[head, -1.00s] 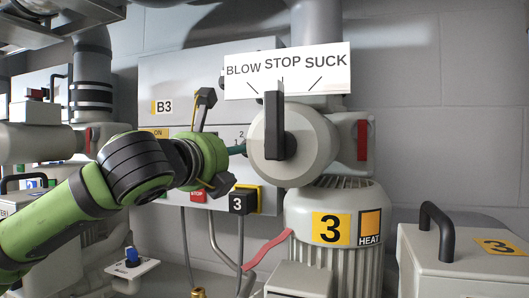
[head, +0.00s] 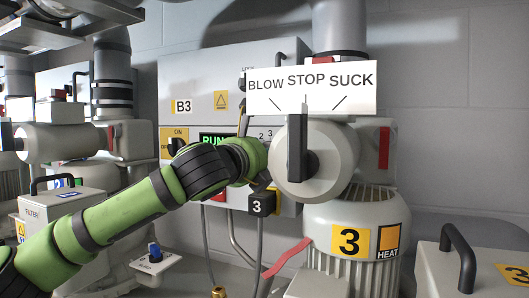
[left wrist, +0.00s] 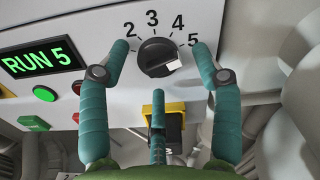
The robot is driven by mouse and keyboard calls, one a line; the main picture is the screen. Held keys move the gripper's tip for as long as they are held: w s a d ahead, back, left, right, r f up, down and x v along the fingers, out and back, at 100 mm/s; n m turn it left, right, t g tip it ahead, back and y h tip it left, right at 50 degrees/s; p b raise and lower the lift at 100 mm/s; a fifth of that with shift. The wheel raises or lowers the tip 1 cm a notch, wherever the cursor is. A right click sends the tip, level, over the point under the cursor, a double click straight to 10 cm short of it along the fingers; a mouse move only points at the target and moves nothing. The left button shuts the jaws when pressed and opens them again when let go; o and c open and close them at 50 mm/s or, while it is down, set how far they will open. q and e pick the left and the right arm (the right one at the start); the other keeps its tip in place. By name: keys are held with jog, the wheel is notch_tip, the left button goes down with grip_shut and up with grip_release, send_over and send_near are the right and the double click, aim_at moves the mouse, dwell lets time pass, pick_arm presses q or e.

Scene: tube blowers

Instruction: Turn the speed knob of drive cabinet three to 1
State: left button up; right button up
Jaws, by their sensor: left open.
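The speed knob (left wrist: 158,57) is a round black dial on the drive cabinet in the left wrist view. The display (left wrist: 40,62) reads RUN 5. My left gripper (left wrist: 160,52) is open, with teal fingers on either side of the knob and a third finger below it; I cannot tell whether they touch it. In the head view, cabinet B3 (head: 225,75) stands behind my left gripper and arm, which hide the knob. My right gripper is not in view.
The blower marked 3 (head: 350,243) stands right of the cabinet, with a BLOW STOP SUCK lever (head: 297,150) close to my left gripper. A lidded box with a handle (head: 445,270) stands at right.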

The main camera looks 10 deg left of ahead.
pick_arm(q)
jog(key=shift+s, duration=0.1)
jog(key=c, duration=1.1)
jog(key=shift+f, duration=0.1)
jog(key=shift+c, duration=0.2)
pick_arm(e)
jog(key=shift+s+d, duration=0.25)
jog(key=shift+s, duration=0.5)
